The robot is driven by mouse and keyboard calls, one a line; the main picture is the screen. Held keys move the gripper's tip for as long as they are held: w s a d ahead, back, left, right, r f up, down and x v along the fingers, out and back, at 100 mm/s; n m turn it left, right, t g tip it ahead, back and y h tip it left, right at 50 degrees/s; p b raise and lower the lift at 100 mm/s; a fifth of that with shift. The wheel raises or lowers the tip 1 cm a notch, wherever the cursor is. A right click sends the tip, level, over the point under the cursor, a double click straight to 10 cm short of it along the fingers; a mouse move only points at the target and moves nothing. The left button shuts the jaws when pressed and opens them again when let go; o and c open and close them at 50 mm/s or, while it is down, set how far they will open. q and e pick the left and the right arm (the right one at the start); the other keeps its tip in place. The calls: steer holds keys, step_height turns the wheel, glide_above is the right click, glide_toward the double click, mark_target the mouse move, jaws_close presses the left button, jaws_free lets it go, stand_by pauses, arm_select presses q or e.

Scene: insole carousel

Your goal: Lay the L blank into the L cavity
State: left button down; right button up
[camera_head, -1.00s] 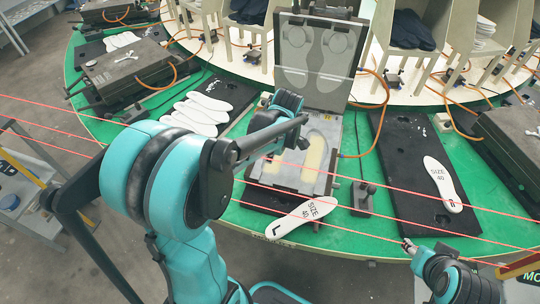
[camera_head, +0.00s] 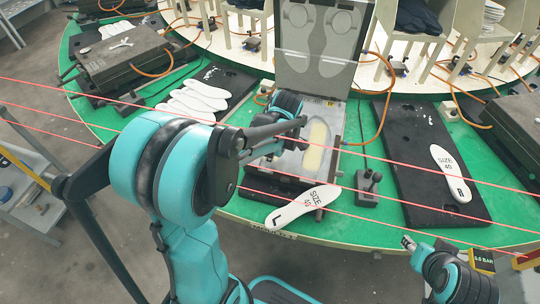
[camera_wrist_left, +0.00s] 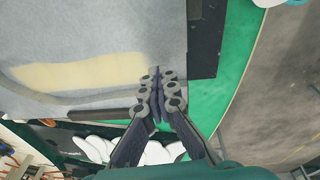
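The L blank (camera_head: 303,208), a white insole printed SIZE 40 and L, lies aslant across the front edge of the open mould (camera_head: 336,125), its heel end towards the table rim. One pale yellow cavity (camera_head: 317,147) shows in the mould's lower plate. My left arm hides the rest of the plate. My left gripper (camera_head: 303,123) is above the plate, away from the blank. In the left wrist view its fingers (camera_wrist_left: 158,82) are together with nothing seen between them, beside a yellow cavity (camera_wrist_left: 80,70). My right gripper (camera_head: 408,243) is at the lower right, too small to read.
The R blank (camera_head: 451,173) lies on a black board (camera_head: 408,150) at the right. Several white insoles (camera_head: 195,98) lie on a black board at the left. The mould's lid (camera_head: 320,50) stands raised behind. A small lever block (camera_head: 368,188) sits right of the mould.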

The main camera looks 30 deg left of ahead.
arm_select(q)
steer(key=c, duration=1.8)
jaws_free()
steer(key=shift+r, duration=0.1)
steer(key=r, duration=0.4)
steer(key=d+r, duration=0.1)
steer(key=r, duration=0.2)
steer(key=d+r, duration=0.1)
steer(key=r, duration=0.3)
steer(key=shift+s+d+r, duration=0.1)
steer(key=shift+d+r, duration=0.1)
steer(key=shift+r, duration=0.1)
steer(key=s+d+f+m+t, duration=0.1)
steer(key=s+d+m+t, duration=0.1)
steer(key=m, duration=0.5)
steer(key=s+d+f+m+t+h, duration=0.1)
steer(key=s+d+m+t, duration=0.1)
steer(key=s+m, duration=0.3)
steer(key=s+d+f+m+t+h, duration=0.1)
steer(key=s+d+m+t, duration=0.2)
steer(key=m, duration=0.6)
steer(key=shift+s+d+f+m, duration=0.2)
steer(key=shift+s+d+m, duration=0.1)
steer(key=shift+s+d, duration=0.25)
